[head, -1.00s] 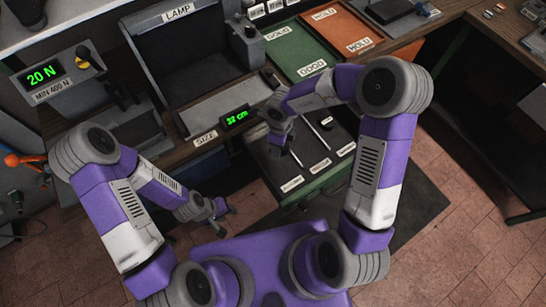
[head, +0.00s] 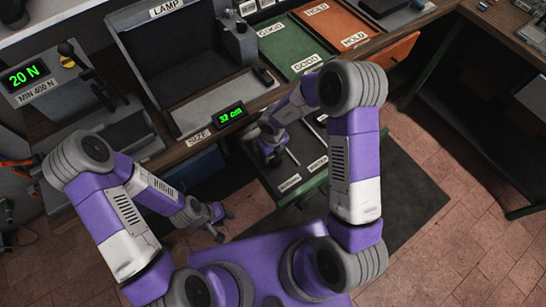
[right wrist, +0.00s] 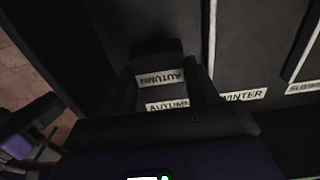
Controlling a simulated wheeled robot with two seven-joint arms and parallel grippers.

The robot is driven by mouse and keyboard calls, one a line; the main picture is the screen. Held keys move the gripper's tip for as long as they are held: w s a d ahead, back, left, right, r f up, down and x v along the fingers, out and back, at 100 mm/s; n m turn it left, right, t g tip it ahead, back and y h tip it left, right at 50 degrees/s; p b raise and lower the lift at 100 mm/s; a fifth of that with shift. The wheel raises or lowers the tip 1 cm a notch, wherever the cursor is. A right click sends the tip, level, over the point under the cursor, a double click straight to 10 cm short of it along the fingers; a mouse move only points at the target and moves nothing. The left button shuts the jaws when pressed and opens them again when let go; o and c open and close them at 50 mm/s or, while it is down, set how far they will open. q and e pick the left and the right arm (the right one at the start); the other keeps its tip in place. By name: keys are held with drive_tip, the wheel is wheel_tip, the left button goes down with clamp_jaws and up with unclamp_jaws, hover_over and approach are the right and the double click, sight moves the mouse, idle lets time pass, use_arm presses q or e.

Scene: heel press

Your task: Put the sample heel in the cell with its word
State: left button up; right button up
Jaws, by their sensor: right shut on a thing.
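My right gripper (right wrist: 163,82) is shut on the sample heel (right wrist: 158,58), a dark block with an upside-down AUTUMN label facing the right wrist camera. In that view the heel is over the cell (right wrist: 105,40) whose front label (right wrist: 167,105) also reads AUTUMN; whether it touches the cell floor I cannot tell. The WINTER label (right wrist: 243,96) is to its right. In the head view my right gripper (head: 271,152) is at the left part of the open drawer (head: 312,184), and the heel is hard to make out. My left gripper (head: 222,224) is open and empty, away from the drawer.
Thin light dividers (right wrist: 213,45) separate the drawer cells. Above the drawer, the bench holds a size display (head: 230,114) reading 32 cm and green (head: 285,40) and orange (head: 335,22) trays. A press display (head: 24,75) reads 20 N at left.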

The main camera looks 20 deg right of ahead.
drive_tip(key=shift+f+b, duration=0.3)
drive_tip(key=shift+f, duration=1.05)
drive_tip(key=shift+f, duration=0.1)
drive_tip(key=o, duration=1.2)
drive_tip(key=shift+c, duration=0.2)
wheel_tip(320, 180, up, 12)
drive_tip(key=p, duration=0.4)
